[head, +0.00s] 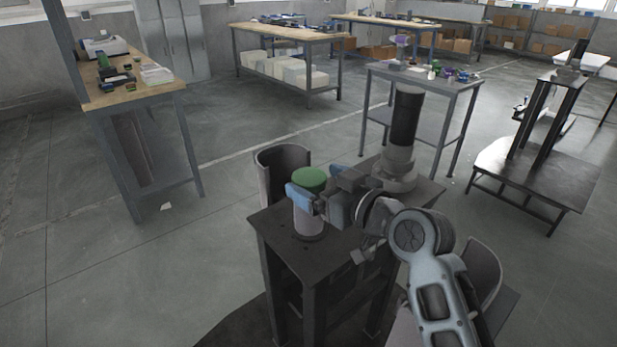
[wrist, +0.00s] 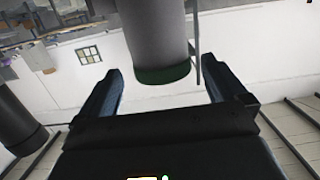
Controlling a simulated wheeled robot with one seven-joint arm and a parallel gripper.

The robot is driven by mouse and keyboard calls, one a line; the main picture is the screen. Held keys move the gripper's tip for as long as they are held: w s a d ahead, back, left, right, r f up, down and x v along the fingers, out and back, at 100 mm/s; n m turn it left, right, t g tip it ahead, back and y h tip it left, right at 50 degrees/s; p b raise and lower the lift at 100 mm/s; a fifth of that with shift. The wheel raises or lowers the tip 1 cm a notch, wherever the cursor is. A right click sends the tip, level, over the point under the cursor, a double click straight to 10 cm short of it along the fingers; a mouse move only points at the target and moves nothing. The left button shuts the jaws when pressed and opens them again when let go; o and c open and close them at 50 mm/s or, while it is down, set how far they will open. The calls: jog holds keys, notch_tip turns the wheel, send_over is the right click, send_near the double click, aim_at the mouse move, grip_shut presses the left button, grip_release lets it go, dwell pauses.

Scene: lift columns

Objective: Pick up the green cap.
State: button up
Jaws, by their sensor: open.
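The green cap (head: 311,177) sits on top of an upright light grey column (head: 308,222) on a dark stand. My gripper (head: 317,184) is open at the cap's height, with one blue finger in front of the cap and the other behind it at the right. The wrist view looks inverted; the cap (wrist: 163,76) shows there as a dark green end on the grey column (wrist: 152,30), between the two open fingers (wrist: 163,72). A gap shows on each side, and I see no contact.
A taller dark and grey column (head: 405,118) stands behind my gripper on the same stand (head: 285,248). A curved grey shell (head: 281,160) stands behind the cap. Workbenches (head: 290,35) are farther back, with open floor (head: 120,270) at left.

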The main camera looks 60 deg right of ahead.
aim_at(309, 175)
jog(key=x, duration=0.1)
jog(key=p+x, duration=0.1)
jog(key=x, duration=0.1)
jog(key=shift+w+r, duration=0.25)
jog(key=shift+w, duration=0.1)
jog(key=shift+w+d+f, duration=0.1)
jog(key=shift+w+f, duration=0.05)
jog(key=shift+w, duration=0.4)
jog(key=shift+c, duration=0.4)
jog(key=c, duration=1.2)
